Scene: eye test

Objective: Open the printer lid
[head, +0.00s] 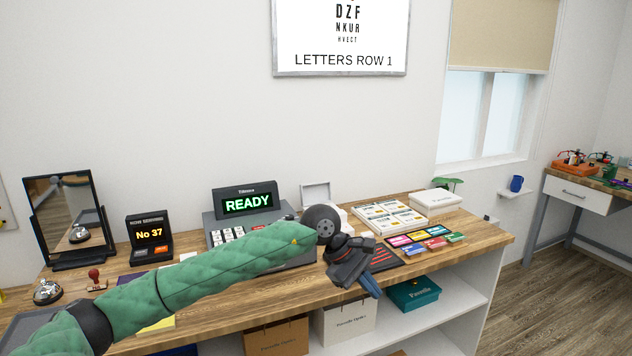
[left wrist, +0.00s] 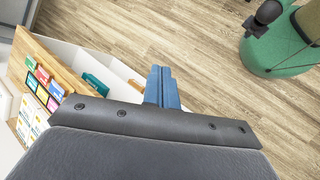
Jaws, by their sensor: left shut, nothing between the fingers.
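No thing in view is labelled as a printer. A grey machine with a keypad and a green READY display (head: 247,203) stands on the wooden counter, partly hidden behind my left arm. Just right of it, a pale box-like thing (head: 316,192) shows an upright panel; its lower part is hidden by my arm, and I cannot tell whether it is the printer or its lid. My left gripper (head: 371,287) is shut and empty over the counter's front edge, right of both. Its blue fingers show together in the left wrist view (left wrist: 161,88), pointing toward the floor. My right gripper is not in view.
The counter (head: 487,238) holds a mirror (head: 70,215), a No 37 display (head: 149,237), a bell (head: 47,291), a stamp (head: 96,281), bright cards (head: 436,243) and a white box (head: 436,200). Shelves below hold bags and a teal box (head: 414,294). Open floor lies right.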

